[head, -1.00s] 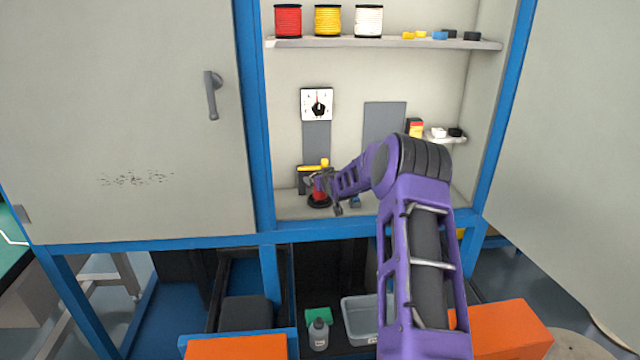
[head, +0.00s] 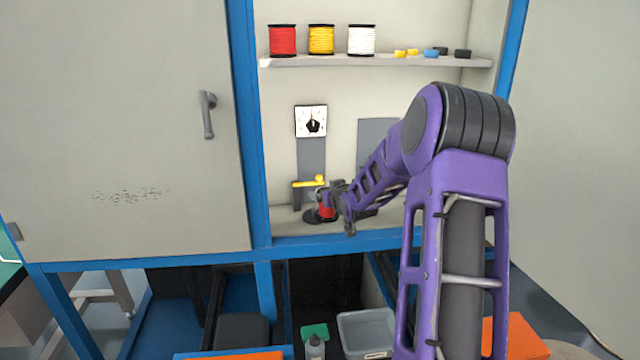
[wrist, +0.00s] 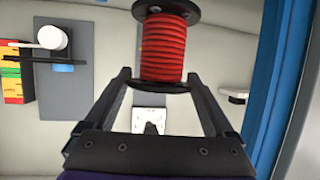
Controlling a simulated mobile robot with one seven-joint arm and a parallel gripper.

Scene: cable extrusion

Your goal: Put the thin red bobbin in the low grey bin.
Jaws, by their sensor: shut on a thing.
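The thin red bobbin (wrist: 165,45), with dark end flanges, is between the two fingers of my gripper (wrist: 165,82) in the wrist view. The fingers are shut on it.
A yellow-handled device (head: 310,183) stands close behind the bobbin. The blue cabinet edge (head: 345,240) runs between bay and bin. A grey bottle (head: 315,347) and a green block (head: 315,332) are left of the bin. Spools (head: 321,40) stand on the upper shelf.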

